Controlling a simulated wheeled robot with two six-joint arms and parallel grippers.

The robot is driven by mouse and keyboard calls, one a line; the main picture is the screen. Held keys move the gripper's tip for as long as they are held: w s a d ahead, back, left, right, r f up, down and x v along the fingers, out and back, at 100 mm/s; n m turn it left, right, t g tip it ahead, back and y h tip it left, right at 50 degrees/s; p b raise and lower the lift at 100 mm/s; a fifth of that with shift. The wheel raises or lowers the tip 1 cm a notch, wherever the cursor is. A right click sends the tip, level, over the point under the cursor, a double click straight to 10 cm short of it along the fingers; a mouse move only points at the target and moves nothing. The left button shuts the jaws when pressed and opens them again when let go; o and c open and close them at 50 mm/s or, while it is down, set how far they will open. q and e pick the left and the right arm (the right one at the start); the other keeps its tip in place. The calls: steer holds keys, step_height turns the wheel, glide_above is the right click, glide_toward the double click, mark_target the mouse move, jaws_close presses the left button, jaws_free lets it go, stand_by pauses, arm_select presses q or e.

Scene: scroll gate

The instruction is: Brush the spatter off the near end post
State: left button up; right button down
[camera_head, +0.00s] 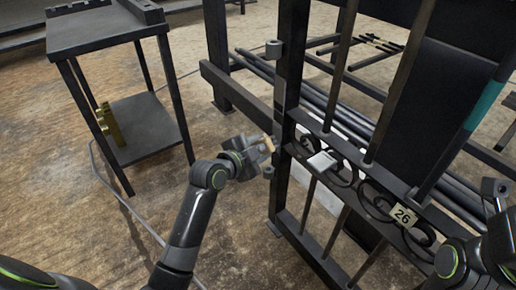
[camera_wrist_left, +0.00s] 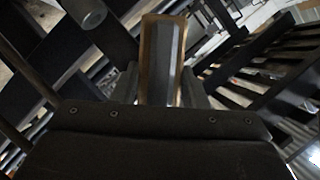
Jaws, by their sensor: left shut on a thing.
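The dark scroll gate stands right of centre in the head view, with its near end post (camera_head: 281,120) upright on its left side. My left gripper (camera_head: 259,148) is shut on a brush with a tan wooden edge (camera_head: 268,144), just left of the post at mid height. In the left wrist view the brush (camera_wrist_left: 162,62) shows as a wood-edged block with a grey middle, between the fingers. I cannot tell whether it touches the post. Spatter on the post is too small to make out. My right gripper (camera_head: 496,188) is at the right edge, its jaws unclear.
Scrolls and a "26" tag (camera_head: 404,215) sit between the gate's rails, with a pale grey block (camera_head: 322,160) nearby. A dark two-tier stand (camera_head: 147,125) is at left. Long bars lie on a rack behind the gate.

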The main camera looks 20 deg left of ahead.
mark_target(280, 150)
arm_select(q)
steer(key=shift+w+d, duration=0.35)
steer(key=shift+w, duration=0.1)
steer(key=shift+s+d, duration=0.1)
steer(key=shift+s+d+r+p, duration=0.15)
steer(key=shift+s+d+p, duration=0.3)
steer(key=shift+d, duration=0.1)
steer(key=shift+s+d, duration=0.75)
steer(key=shift+d, duration=0.1)
steer(key=shift+d+p, duration=0.1)
steer(key=shift+p, duration=0.4)
steer(key=shift+w+a, duration=1.1)
steer(key=shift+a, duration=0.1)
steer(key=shift+w+a, duration=0.3)
steer(key=shift+w, duration=0.05)
steer(key=shift+c, duration=0.4)
steer(key=shift+r, duration=0.1)
